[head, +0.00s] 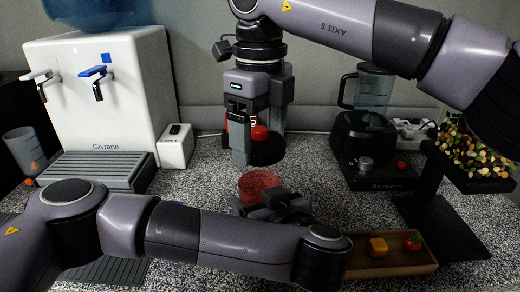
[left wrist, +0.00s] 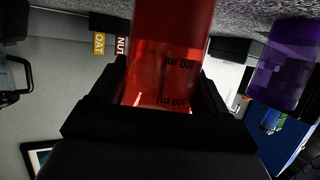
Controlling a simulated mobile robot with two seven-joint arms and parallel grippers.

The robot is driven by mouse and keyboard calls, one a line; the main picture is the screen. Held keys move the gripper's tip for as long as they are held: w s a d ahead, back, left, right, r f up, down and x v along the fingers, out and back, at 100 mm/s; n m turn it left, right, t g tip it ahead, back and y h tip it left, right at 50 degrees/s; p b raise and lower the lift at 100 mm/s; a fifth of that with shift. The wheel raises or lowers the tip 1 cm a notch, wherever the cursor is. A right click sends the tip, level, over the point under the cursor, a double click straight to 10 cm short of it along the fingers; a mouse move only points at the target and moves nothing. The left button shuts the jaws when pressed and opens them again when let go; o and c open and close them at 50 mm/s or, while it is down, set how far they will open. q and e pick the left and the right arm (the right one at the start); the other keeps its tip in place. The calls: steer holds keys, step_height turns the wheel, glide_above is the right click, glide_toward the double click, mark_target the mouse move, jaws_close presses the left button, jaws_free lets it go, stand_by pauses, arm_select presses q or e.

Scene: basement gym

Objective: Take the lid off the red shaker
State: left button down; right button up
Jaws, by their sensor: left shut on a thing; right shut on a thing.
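The red shaker (head: 260,183) stands upright on the speckled counter and its red top looks open. My left gripper (head: 285,205) is shut around its side. In the left wrist view the shaker (left wrist: 165,60) is see-through red with upside-down ml marks, between the fingers. My right gripper (head: 243,135) points down above and behind the shaker and is shut on the lid. A red part of the lid (head: 260,132) shows beside its finger, apart from the shaker. The fingers partly hide the lid, and the dark shape under it is hard to tell apart from things behind.
A white water dispenser (head: 105,100) and a small white box (head: 174,146) stand left. A black blender (head: 370,145) stands at right. A wooden tray (head: 362,270) with a yellow and a red item lies front right. A purple container (left wrist: 280,65) shows in the left wrist view.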

arm_select(q)
jaws_free()
steer(key=shift+r, duration=0.1)
